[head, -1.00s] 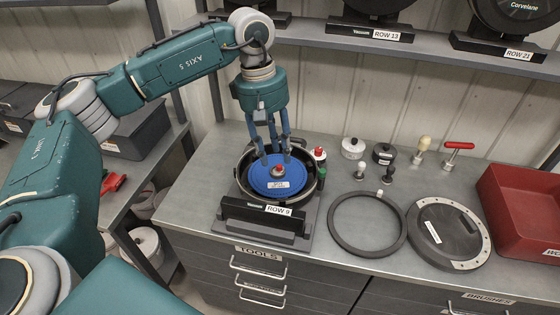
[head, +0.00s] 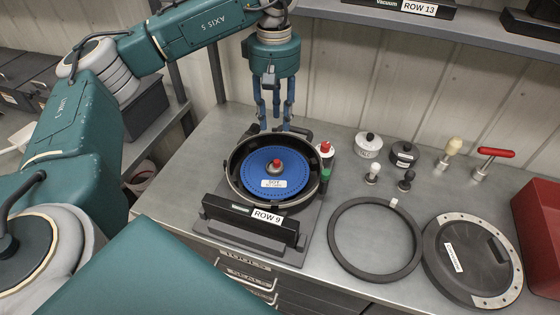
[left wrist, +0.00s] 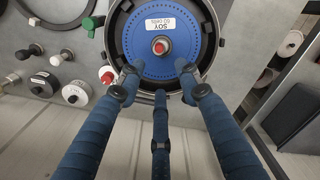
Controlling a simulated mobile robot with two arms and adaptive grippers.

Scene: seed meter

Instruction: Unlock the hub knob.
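The hub knob (head: 277,165), grey with a red centre, sits in the middle of the blue seed disc (head: 262,187) labelled SOY. The disc lies in the round black meter housing (head: 232,180) on the ROW 9 stand. My left gripper (head: 275,125) is behind the housing's back rim, fingers pointing down, spread and empty. In the left wrist view the hub knob (left wrist: 161,46) shows beyond the open fingers (left wrist: 160,90), apart from them. My right gripper is not in view.
A dark ring (head: 340,258) and round cover (head: 448,262) lie further right. Small knobs, tools and a red bin (head: 540,225) stand beyond.

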